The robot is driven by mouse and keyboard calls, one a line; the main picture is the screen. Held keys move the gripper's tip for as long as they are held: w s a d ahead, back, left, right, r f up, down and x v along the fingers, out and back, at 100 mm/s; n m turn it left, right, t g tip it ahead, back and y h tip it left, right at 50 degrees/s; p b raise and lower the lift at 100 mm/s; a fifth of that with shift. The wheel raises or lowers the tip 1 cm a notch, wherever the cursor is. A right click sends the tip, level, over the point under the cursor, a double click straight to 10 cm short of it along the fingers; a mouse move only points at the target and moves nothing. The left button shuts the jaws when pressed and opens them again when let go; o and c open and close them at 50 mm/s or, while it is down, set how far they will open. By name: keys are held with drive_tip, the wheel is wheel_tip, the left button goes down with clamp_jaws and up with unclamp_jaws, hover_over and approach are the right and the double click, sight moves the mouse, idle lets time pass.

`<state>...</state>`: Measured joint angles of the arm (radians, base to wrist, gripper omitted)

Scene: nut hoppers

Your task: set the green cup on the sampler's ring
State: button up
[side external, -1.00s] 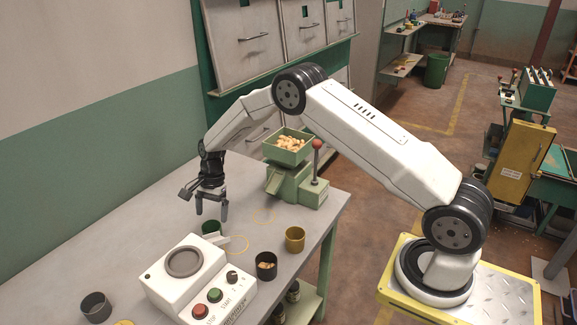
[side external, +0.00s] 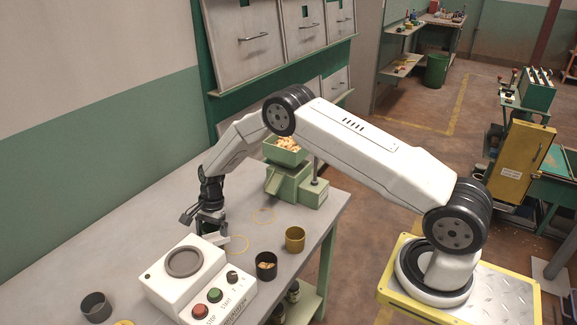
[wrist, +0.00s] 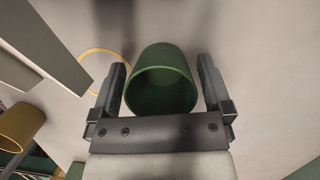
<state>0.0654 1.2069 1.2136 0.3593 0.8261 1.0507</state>
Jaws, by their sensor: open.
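The green cup (wrist: 162,82) shows in the wrist view with its mouth toward the camera. It lies between the two fingers of my gripper (wrist: 162,75), with a visible gap on each side. My gripper is open. In the side view my gripper (side external: 212,228) is low over the table behind the white control box, and the green cup is hidden there. The white box (side external: 208,285) has a round grey ring (side external: 185,262) on top with nothing on it, and red and green buttons on its front; I take it as the sampler.
A green hopper machine (side external: 290,178) with nuts stands behind. A dark cup with nuts (side external: 266,266), a yellow cup (side external: 295,239) and a grey cup (side external: 96,307) stand on the table (side external: 130,240). Yellow circles (side external: 263,216) mark the tabletop.

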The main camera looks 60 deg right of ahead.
idle(0.5)
drive_tip(key=c, duration=1.3)
wheel_tip(320, 180, up, 10)
idle(0.3)
